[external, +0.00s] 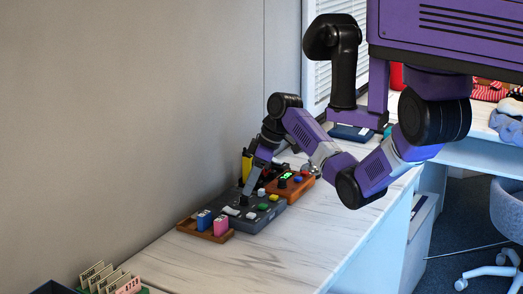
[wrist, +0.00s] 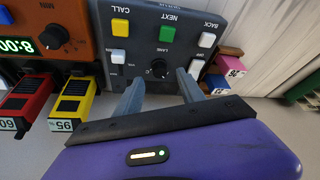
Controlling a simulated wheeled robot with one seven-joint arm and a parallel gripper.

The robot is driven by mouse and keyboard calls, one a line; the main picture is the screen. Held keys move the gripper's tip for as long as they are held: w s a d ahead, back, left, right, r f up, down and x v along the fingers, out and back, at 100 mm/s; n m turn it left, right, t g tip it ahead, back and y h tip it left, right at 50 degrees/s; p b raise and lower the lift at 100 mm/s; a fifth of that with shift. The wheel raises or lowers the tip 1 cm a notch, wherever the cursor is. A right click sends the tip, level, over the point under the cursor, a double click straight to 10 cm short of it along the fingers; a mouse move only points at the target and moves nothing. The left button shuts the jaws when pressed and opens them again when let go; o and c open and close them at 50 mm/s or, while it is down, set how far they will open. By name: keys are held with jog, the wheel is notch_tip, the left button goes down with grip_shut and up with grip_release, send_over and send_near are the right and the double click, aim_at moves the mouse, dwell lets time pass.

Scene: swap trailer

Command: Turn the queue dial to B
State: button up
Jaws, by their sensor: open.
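A dark grey control panel (wrist: 185,20) has yellow, green and white buttons marked CALL, NEXT and BACK. Its small black dial (wrist: 158,68), under the word LANE, is the only dial I see on this panel. Small letters surround the dial, but its pointer setting is too small to read. My gripper (wrist: 160,77) is open in the wrist view, with one finger on each side of the dial; I cannot tell whether they touch it. In the external view the panel (external: 266,214) lies on the counter, and my gripper (external: 247,191) points down at it, largely hiding the dial.
An orange panel (wrist: 62,14) with a black knob and green display adjoins the grey one. Red (wrist: 30,100) and yellow (wrist: 75,103) tagged items lie close by. A wooden tray (external: 190,229) with blue and pink blocks sits at the panel's other end. The counter's front is clear.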

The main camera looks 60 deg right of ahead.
aim_at(244, 200)
jog(key=shift+x, duration=1.95)
grip_shut()
